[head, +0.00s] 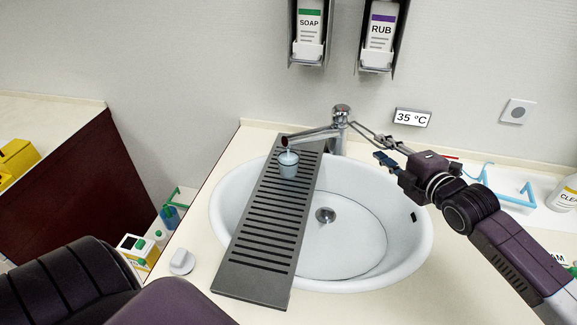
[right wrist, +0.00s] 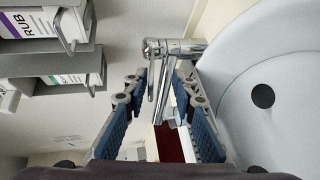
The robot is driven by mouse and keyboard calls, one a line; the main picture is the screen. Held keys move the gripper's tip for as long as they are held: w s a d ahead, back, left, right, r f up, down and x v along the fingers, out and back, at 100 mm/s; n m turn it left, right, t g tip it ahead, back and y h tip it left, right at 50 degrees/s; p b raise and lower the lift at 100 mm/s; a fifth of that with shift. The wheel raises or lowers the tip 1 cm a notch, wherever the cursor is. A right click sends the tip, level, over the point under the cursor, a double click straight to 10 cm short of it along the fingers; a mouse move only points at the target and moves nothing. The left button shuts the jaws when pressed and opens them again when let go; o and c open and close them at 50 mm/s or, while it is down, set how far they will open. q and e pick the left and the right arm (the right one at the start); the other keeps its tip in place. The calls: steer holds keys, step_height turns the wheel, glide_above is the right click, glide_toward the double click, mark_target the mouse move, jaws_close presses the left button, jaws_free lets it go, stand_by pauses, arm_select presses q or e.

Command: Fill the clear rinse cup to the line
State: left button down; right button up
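The rinse cup (head: 288,166), small and pale blue-grey, stands upright on the slatted dark board (head: 252,262) across the basin. It is under the spout end of the chrome faucet (head: 340,125). A thin pale streak shows between spout and cup, like running water. The fill line and water level are too small to make out. My right gripper (head: 385,160) is right of the faucet, near its long lever (head: 366,133). In the right wrist view the gripper (right wrist: 160,95) is open, with the faucet (right wrist: 170,50) beyond and between its fingers. My left gripper is out of view.
The white basin (head: 400,235) is under the board. SOAP (head: 309,25) and RUB (head: 381,35) dispensers hang on the wall above. A 35 °C display (head: 412,118) is behind my right gripper. A light blue rack (head: 510,190) stands at right. A white knob-like object (head: 182,261) is at front left.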

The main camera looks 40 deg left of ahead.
steer(key=shift+f, duration=0.1)
steer(key=shift+f, duration=0.25)
steer(key=shift+r, duration=0.25)
steer(key=shift+s+d+r+p, duration=0.25)
steer(key=shift+s+d+p, duration=0.05)
steer(key=shift+d+p, duration=0.2)
steer(key=p+v, duration=0.4)
steer(key=v, duration=0.2)
steer(key=shift+s+d, duration=0.3)
steer(key=shift+d, duration=0.05)
